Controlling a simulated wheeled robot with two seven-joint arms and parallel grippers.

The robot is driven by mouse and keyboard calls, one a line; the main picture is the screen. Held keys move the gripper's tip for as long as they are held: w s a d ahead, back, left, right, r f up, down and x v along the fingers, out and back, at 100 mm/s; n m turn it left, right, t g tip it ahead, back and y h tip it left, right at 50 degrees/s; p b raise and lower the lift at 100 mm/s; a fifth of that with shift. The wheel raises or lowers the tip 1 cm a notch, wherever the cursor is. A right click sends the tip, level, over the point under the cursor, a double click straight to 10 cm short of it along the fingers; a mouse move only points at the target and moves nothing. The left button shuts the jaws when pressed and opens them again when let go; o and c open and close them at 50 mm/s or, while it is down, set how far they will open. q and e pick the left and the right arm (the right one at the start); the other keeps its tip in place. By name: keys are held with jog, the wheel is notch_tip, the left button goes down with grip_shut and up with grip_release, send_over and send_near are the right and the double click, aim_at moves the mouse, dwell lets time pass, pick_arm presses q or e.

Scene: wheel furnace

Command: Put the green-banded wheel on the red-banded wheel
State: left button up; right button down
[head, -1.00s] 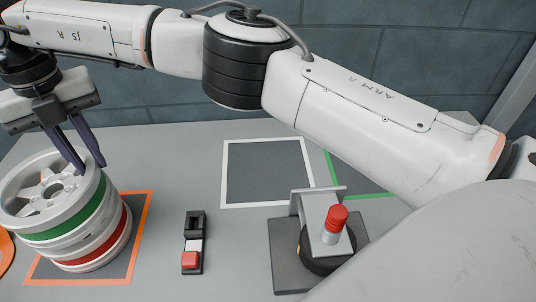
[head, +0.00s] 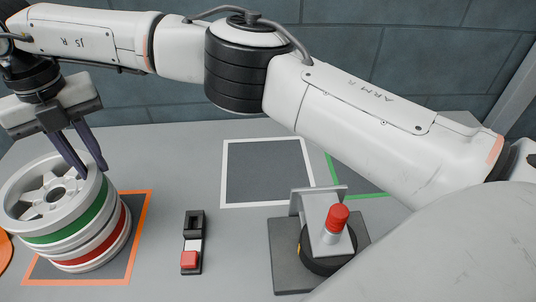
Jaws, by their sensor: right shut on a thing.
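The green-banded wheel (head: 84,228) is at the left of the head view, silver with a spoked top face. It sits directly above the red-banded wheel (head: 100,246), and the two look stacked and touching, leaning a little in the picture. The stack is on the orange-framed dark square. My right gripper (head: 90,172), with dark fingers, reaches down from the upper left and is shut on the rim of the green-banded wheel at its far right side. The fingertips are partly hidden at the rim. My left gripper is not in view.
The orange-framed square (head: 128,262) lies under the stack. A switch box with a red button (head: 190,260) is right of it. A white-framed dark square (head: 267,172) is empty. A fixture with a red-topped knob (head: 337,218) stands at the right, near a green-framed area (head: 372,196).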

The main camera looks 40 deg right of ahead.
jog(key=shift+f, duration=0.25)
jog(key=c, duration=1.6)
grip_release()
jog(key=shift+o, duration=0.2)
jog(key=shift+f, duration=0.15)
notch_tip(320, 180, up, 10)
jog(key=shift+r+p, duration=0.25)
jog(key=shift+p, duration=0.1)
